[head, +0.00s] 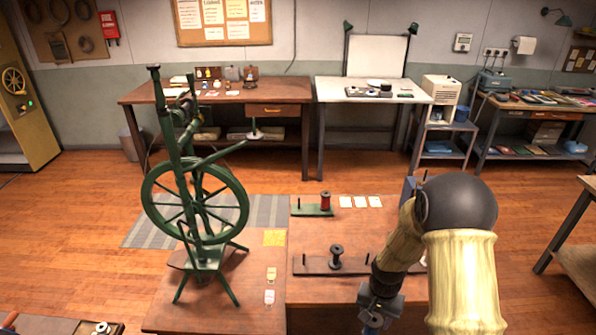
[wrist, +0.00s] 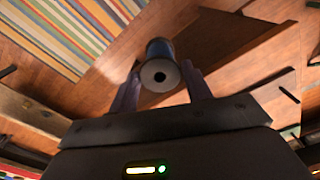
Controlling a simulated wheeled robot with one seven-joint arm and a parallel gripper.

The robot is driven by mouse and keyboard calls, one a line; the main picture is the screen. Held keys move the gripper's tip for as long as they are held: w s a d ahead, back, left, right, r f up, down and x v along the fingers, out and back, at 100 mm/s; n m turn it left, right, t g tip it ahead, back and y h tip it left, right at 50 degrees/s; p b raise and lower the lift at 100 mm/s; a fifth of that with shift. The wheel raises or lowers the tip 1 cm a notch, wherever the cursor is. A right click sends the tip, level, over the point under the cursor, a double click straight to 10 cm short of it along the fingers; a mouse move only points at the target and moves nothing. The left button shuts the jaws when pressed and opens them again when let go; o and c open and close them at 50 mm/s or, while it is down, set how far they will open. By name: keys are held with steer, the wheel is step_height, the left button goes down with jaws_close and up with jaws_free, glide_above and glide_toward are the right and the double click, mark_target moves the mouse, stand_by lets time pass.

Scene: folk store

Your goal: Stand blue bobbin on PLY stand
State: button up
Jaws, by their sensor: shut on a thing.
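In the wrist view the blue bobbin (wrist: 158,50) is between the two fingers of my gripper (wrist: 163,88), its dark round end with a centre hole facing the camera. In the head view my gripper (head: 374,315) is low, right of centre, over the front of the table; a bit of blue shows at its tip. A green stand (head: 304,211) has a red bobbin (head: 325,201) on its right and a bare peg on its left. A long brown rack (head: 310,265) holds a dark bobbin (head: 336,255) and bare pegs. I cannot read a PLY label on either.
A green spinning wheel (head: 196,205) stands left on the table (head: 345,233). White cards (head: 360,202) lie beyond the rack and a yellow card (head: 274,238) lies left of it. Benches line the back wall; open floor lies between.

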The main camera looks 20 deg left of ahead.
steer(key=d+f+n+b, duration=0.1)
steer(key=d+f+n, duration=0.1)
steer(key=d+f, duration=0.7)
steer(key=shift+w+d+b, duration=0.2)
steer(key=shift+d+b, duration=0.15)
steer(key=shift+d, duration=0.1)
